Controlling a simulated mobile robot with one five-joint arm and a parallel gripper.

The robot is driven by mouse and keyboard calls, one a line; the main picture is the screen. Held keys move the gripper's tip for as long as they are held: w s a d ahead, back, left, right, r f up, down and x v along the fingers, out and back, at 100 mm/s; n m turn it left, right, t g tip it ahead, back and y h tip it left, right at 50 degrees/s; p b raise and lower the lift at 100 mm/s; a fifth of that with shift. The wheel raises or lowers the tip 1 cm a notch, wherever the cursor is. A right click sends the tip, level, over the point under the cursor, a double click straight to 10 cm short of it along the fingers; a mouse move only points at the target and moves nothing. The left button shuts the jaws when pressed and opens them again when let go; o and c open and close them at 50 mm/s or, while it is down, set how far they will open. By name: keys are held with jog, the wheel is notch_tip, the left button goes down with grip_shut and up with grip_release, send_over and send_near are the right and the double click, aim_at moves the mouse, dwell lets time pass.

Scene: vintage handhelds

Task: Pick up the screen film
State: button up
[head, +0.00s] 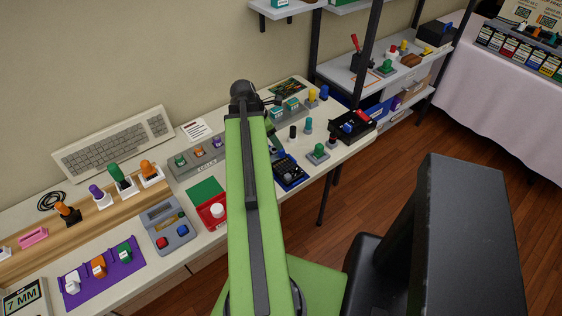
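I cannot pick out a screen film for certain in the head view. A flat green sheet (205,190) lies on the white bench behind a red tray (212,211); I cannot tell whether it is a film. My green arm reaches up the middle of the view and covers part of the bench. My gripper is hidden behind the arm, so its fingers and anything in them do not show.
The bench carries a keyboard (115,143), a purple mat (103,272) with joysticks, a grey controller (168,225), a dark blue tray (288,171) and a black tray (353,126). Shelving (372,75) stands behind. A cloth-covered table (505,105) is far right. Wooden floor is open between.

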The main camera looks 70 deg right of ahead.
aim_at(277, 157)
jog(key=b+x, duration=0.1)
jog(key=x, duration=0.1)
jog(key=shift+f, duration=0.45)
jog(key=shift+s+d+f+b, duration=0.1)
jog(key=shift+d+f+b, duration=0.05)
jog(key=shift+f+b, duration=0.15)
jog(key=shift+r, duration=0.15)
jog(key=b+x, duration=0.4)
jog(key=x, duration=0.1)
jog(key=shift+w+b, duration=0.3)
jog(key=shift+b, duration=0.1)
jog(key=shift+s+f, duration=0.1)
jog(key=shift+f, duration=0.15)
jog(key=shift+r, duration=0.2)
grip_shut()
